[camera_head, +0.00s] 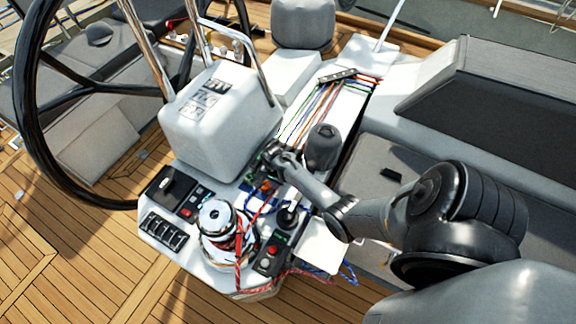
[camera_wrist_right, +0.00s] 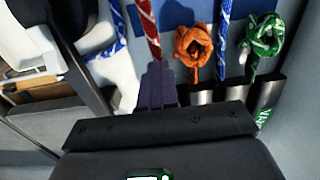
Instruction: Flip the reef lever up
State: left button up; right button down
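My right gripper (camera_head: 270,152) reaches in from the right to the row of rope clutches on the white console, just right of the white pod. In the right wrist view its dark fingertips (camera_wrist_right: 158,80) are together, pointing at the ropes, with nothing visible between them. A row of black clutch levers (camera_wrist_right: 232,90) lies just beyond and right of the fingers. Which lever is the reef lever I cannot tell; the gripper body hides part of the row. Whether the fingers touch a lever is unclear.
Ropes run through the clutches: red (camera_wrist_right: 146,25), an orange knot (camera_wrist_right: 193,48) and a green knot (camera_wrist_right: 264,35). A chrome winch (camera_head: 215,218) wrapped in red rope, a joystick (camera_head: 287,217) and a black steering wheel (camera_head: 32,100) stand nearby. The white pod (camera_head: 215,110) rises close left.

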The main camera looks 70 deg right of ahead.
jog(key=shift+d, duration=0.5)
dwell(0.4)
jog(key=shift+d+r+p, duration=0.2)
jog(key=shift+r+p, duration=0.8)
jog(key=shift+d, duration=0.1)
